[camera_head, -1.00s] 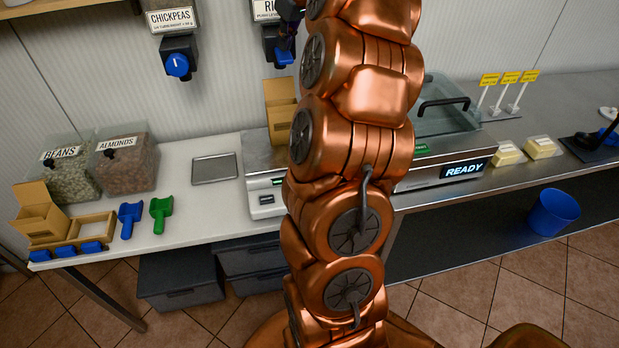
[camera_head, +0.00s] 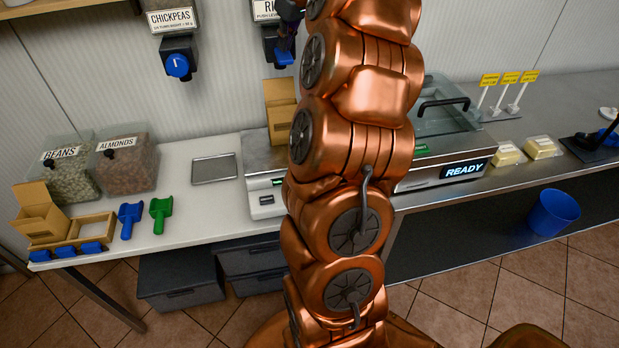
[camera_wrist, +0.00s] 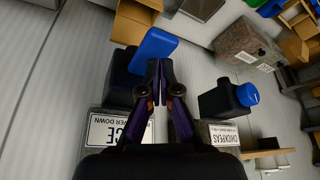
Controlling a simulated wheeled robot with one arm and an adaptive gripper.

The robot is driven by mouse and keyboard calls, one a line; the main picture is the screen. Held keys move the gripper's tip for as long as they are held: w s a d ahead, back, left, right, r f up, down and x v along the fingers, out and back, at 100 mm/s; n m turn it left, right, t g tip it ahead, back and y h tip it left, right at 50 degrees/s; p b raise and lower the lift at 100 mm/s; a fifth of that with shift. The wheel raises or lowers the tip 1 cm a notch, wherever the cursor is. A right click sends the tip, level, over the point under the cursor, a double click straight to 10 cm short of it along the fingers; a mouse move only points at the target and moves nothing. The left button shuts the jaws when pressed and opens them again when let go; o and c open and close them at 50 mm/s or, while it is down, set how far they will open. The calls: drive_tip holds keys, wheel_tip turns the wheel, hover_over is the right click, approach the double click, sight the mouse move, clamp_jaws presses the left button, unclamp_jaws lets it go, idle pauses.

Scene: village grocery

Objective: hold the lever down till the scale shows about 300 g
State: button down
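The rice dispenser (camera_head: 272,40) hangs on the wall, partly hidden by my arm, with its blue lever (camera_head: 284,57) at the bottom. In the wrist view the blue lever (camera_wrist: 153,46) lies right at my fingertips; whether they touch it I cannot tell. My gripper (camera_wrist: 160,64) is shut, its fingertips together with nothing seen between them. In the head view it is mostly hidden behind my arm. The scale (camera_head: 258,155) stands below, with an open cardboard box (camera_head: 280,92) on it. The scale's display (camera_head: 267,199) is too small to read.
The chickpeas dispenser (camera_head: 177,58) with a blue knob hangs to the left. Bins of beans (camera_head: 70,178) and almonds (camera_head: 125,170), scoops and a metal tray (camera_head: 214,168) are on the white counter. A machine reading READY (camera_head: 463,170) stands at right.

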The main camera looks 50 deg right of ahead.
sight(287, 58)
drive_tip(key=shift+f, duration=0.1)
drive_tip(key=shift+f+b, duration=1.85)
drive_tip(key=shift+f, duration=0.7)
drive_tip(key=shift+r, duration=0.1)
idle(1.6)
wheel_tip(287, 58, up, 8)
drive_tip(key=p, duration=0.3)
drive_tip(key=shift+f, duration=0.2)
